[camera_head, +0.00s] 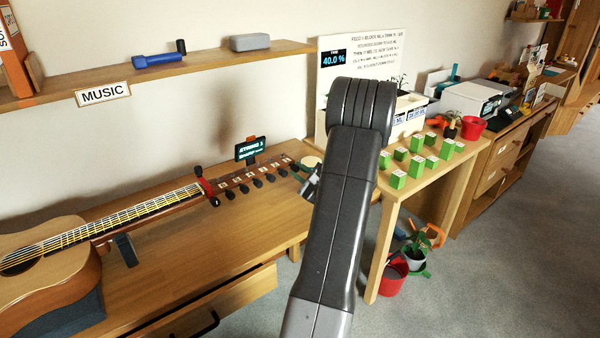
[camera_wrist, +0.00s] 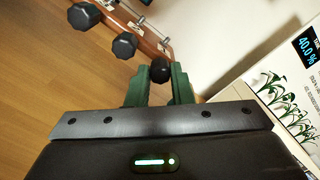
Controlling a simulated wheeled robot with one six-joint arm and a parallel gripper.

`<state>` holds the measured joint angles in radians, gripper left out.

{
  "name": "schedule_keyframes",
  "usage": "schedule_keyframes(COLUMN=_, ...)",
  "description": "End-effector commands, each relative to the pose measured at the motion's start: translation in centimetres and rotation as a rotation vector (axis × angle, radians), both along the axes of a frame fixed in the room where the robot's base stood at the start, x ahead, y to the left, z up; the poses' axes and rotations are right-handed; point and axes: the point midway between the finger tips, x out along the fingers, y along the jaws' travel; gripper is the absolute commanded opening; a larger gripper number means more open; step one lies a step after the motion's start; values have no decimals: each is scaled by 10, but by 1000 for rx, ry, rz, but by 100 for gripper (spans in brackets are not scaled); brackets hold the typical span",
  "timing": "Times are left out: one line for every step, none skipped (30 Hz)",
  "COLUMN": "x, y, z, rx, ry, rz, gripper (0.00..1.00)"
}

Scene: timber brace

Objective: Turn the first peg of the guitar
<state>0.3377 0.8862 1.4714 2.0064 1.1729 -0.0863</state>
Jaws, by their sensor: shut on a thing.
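The guitar (camera_head: 45,262) lies on the wooden bench at left, its neck running to a headstock (camera_head: 240,182) with a row of dark pegs (camera_head: 244,188). My gripper (camera_wrist: 160,78) is at the right end of that row. In the wrist view its green fingers stand on either side of a black peg (camera_wrist: 160,70) and are shut on it. Other octagonal black pegs (camera_wrist: 124,46) are to its left, clear of the fingers. In the head view my gripper (camera_head: 308,184) is partly hidden by my arm, and the held peg is hard to make out.
A small dark display (camera_head: 250,148) reading STRING 1 stands behind the headstock; its lower line is too small to read. A wall shelf (camera_head: 150,76) is above. Green blocks (camera_head: 398,179) stand on the table at right. The bench front is clear.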

Motion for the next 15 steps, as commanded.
schedule_keyframes(x=0, y=0, z=0, rx=4, ry=4, rz=1, gripper=0)
schedule_keyframes(x=0, y=0, z=0, rx=8, ry=7, rz=1, gripper=0)
schedule_keyframes(x=0, y=0, z=0, rx=15, ry=12, rz=1, gripper=0)
schedule_keyframes(x=0, y=0, z=0, rx=22, ry=18, rz=1, gripper=0)
schedule_keyframes(x=0, y=0, z=0, rx=30, ry=24, rz=1, gripper=0)
schedule_keyframes(x=0, y=0, z=0, rx=43, ry=33, rz=1, gripper=0)
schedule_keyframes(x=0, y=0, z=0, rx=54, ry=42, rz=1, gripper=0)
schedule_keyframes(x=0, y=0, z=0, rx=66, ry=52, rz=1, gripper=0)
schedule_keyframes(x=0, y=0, z=0, rx=85, ry=66, rz=1, gripper=0)
schedule_keyframes(x=0, y=0, z=0, rx=101, ry=79, rz=0, gripper=0)
schedule_keyframes(x=0, y=0, z=0, rx=118, ry=92, rz=0, gripper=0)
schedule_keyframes(x=0, y=0, z=0, rx=141, ry=110, rz=0, gripper=0)
schedule_keyframes(x=0, y=0, z=0, rx=162, ry=125, rz=0, gripper=0)
schedule_keyframes(x=0, y=0, z=0, rx=183, ry=141, rz=0, gripper=0)
schedule_keyframes(x=0, y=0, z=0, rx=211, ry=162, rz=0, gripper=0)
